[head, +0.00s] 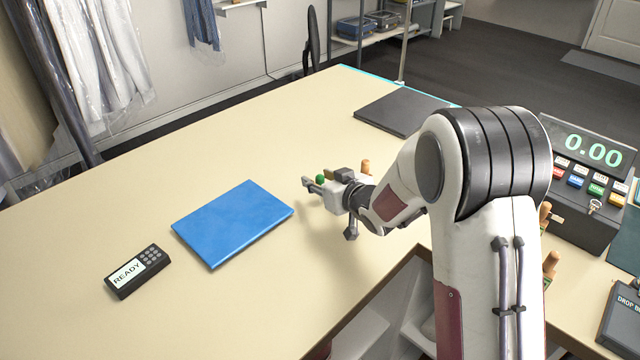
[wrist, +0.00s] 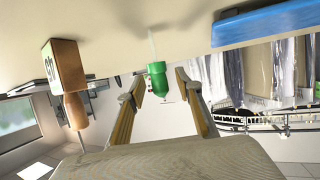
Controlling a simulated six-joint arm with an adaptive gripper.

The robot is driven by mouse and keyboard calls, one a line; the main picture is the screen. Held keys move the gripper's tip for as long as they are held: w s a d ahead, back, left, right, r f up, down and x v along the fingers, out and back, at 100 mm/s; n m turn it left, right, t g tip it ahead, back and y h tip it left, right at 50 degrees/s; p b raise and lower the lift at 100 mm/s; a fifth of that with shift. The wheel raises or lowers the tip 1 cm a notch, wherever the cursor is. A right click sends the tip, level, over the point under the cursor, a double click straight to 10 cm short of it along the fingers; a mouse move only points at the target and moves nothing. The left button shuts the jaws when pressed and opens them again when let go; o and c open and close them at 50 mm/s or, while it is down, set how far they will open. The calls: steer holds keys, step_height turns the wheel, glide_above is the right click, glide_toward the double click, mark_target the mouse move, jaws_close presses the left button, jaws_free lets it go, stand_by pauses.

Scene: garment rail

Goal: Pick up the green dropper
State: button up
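The green dropper (wrist: 157,82) shows in the wrist view with its rounded green bulb toward my gripper and a thin pale stem reaching to the tabletop. In the head view only its green top (head: 320,179) shows, beside my upper finger; the rest is hidden. My gripper (wrist: 160,79) is open, with one finger on each side of the bulb. A gap shows between the bulb and each fingertip in the wrist view. In the head view my gripper (head: 328,208) is low over the table, its fingers spread.
A wooden-handled stamp (wrist: 66,85) stands close beside the dropper; its handle (head: 365,166) shows behind my gripper. A blue folder (head: 233,222) and a READY keypad (head: 137,271) lie to the left. A dark flat panel (head: 402,112) lies behind.

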steer(key=c, duration=0.9)
steer(key=shift+o, duration=0.2)
steer(key=shift+r, duration=0.1)
steer(key=shift+r, duration=4.9)
